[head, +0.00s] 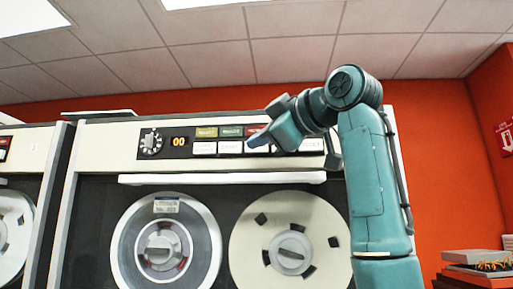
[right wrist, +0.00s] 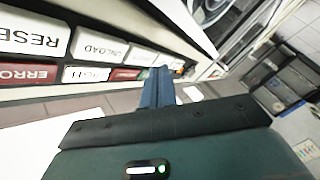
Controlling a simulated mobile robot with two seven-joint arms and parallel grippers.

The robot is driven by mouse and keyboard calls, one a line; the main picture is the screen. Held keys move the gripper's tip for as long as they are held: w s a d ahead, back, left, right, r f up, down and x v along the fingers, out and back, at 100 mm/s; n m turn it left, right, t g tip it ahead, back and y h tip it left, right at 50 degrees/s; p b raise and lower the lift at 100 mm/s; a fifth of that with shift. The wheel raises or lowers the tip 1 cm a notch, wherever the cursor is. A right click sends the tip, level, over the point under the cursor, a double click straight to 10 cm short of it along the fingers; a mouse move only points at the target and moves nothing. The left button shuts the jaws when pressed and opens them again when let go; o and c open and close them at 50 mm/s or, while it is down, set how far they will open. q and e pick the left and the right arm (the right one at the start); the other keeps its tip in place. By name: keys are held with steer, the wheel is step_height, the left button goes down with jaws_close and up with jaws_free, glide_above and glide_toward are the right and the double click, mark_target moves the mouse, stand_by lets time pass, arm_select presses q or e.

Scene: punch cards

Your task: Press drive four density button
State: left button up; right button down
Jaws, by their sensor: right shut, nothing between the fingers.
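A tape drive (head: 95,150) fills the middle of the head view; I see no drive number on it that I can read. Its control panel (head: 168,131) has a round dial, an orange "00" display, coloured labels and a row of white buttons (head: 230,147). In the right wrist view the shut fingers (right wrist: 160,72) point at the panel, shown upside down with RESET (right wrist: 35,38), UNLOAD (right wrist: 98,46) and a red ERROR label (right wrist: 28,75). I cannot tell which button is density, nor whether the fingertips touch one. My left gripper is out of view.
A ledge (head: 222,178) juts out below the panel, above two tape reels (head: 127,235) (head: 322,215). Another drive (head: 20,170) stands at left. Stacked items (head: 478,270) lie at lower right, before a red wall (head: 450,160).

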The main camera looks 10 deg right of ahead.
steer(key=s, duration=0.1)
steer(key=s+a+b, duration=0.1)
steer(key=s, duration=0.2)
steer(key=shift+s+a+b, duration=0.2)
steer(key=shift+a+b, duration=0.1)
steer(key=shift+b, duration=0.05)
stand_by(0.6)
